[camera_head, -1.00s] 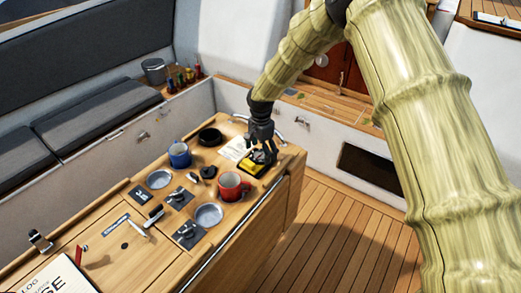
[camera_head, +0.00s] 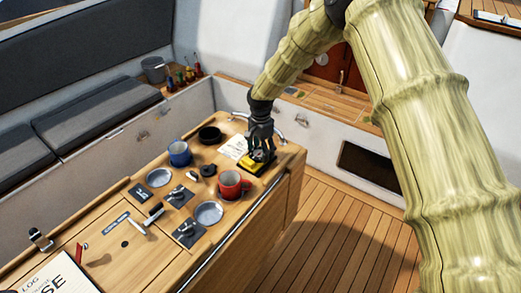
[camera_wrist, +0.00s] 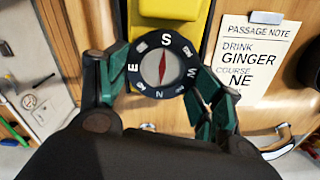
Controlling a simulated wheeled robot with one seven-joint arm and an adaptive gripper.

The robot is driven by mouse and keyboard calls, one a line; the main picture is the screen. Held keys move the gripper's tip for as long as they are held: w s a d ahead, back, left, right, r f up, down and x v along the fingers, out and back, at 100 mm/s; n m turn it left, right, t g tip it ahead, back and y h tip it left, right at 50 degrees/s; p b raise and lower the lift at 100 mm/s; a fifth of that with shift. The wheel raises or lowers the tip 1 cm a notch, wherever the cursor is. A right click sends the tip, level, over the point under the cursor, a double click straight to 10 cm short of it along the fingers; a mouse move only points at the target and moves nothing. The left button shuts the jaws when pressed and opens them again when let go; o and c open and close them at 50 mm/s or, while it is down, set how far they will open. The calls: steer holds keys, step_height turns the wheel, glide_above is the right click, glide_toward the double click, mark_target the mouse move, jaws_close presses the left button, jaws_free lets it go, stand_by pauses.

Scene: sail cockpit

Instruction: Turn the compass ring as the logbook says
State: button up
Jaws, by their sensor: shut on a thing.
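The compass has a yellow body (camera_wrist: 172,22) and a dark round ring (camera_wrist: 184,48) with white letters. In the wrist view S is at the top, E at the left, W at the right and N at the bottom. A slim red needle lies roughly upright on the pale dial. My gripper (camera_wrist: 162,84) is shut on the ring, with green fingers at its left and right sides. In the head view my gripper (camera_head: 262,148) is low over the yellow compass (camera_head: 251,166) and partly hides it. The logbook (camera_head: 52,280) is cut off at lower left; "LOG" and "SE" show.
A passage note (camera_wrist: 252,58) beside the compass reads "DRINK GINGER" and "COURSE NE". A red mug (camera_head: 230,186), a blue mug (camera_head: 180,153), a black round dish (camera_head: 209,135) and metal dishes stand on the table. A metal rail (camera_wrist: 280,143) is close to the compass.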

mark_target(260, 152)
steer(key=shift+n+b, duration=0.35)
steer(key=shift+n, duration=0.05)
steer(key=shift+w+n, duration=0.1)
steer(key=shift+n, duration=0.5)
stand_by(1.1)
steer(key=o, duration=1)
steer(key=shift+o, duration=0.2)
step_height(260, 152, up, 12)
